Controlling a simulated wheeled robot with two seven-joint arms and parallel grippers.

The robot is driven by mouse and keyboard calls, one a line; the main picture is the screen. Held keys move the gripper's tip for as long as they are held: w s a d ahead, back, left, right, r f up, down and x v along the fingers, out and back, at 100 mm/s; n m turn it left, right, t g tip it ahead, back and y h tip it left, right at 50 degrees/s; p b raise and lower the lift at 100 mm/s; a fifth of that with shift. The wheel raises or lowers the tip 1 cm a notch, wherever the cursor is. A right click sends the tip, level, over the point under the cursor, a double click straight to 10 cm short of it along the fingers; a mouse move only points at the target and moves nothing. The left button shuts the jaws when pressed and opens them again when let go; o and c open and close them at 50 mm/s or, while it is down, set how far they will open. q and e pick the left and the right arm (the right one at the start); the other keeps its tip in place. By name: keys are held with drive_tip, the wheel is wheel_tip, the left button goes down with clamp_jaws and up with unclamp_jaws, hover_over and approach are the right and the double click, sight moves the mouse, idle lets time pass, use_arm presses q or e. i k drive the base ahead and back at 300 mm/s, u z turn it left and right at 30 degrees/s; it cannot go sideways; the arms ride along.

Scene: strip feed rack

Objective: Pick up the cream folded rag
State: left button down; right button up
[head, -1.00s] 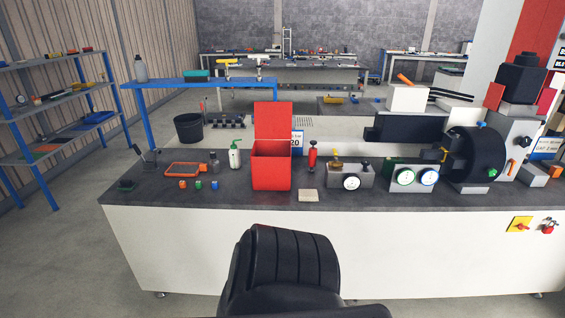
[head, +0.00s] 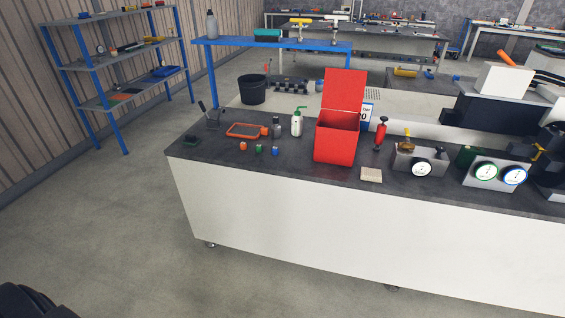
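The cream folded rag (head: 371,175) lies flat near the front edge of the dark bench top (head: 300,172). It is just right of the open red bin (head: 336,140) and in front of the red pump-like bottle (head: 381,132). Nothing covers it. Neither of my grippers shows in the head view, so nothing is seen touching the rag.
A gauge block (head: 419,162) stands right of the rag, with a two-dial gauge unit (head: 495,172) farther right. A white bottle (head: 297,122), an orange tray (head: 246,131) and small coloured pieces are left of the bin. Open floor (head: 130,220) lies front left.

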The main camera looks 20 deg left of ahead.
sight(373, 175)
drive_tip(key=u, duration=0.9)
drive_tip(key=i, duration=1)
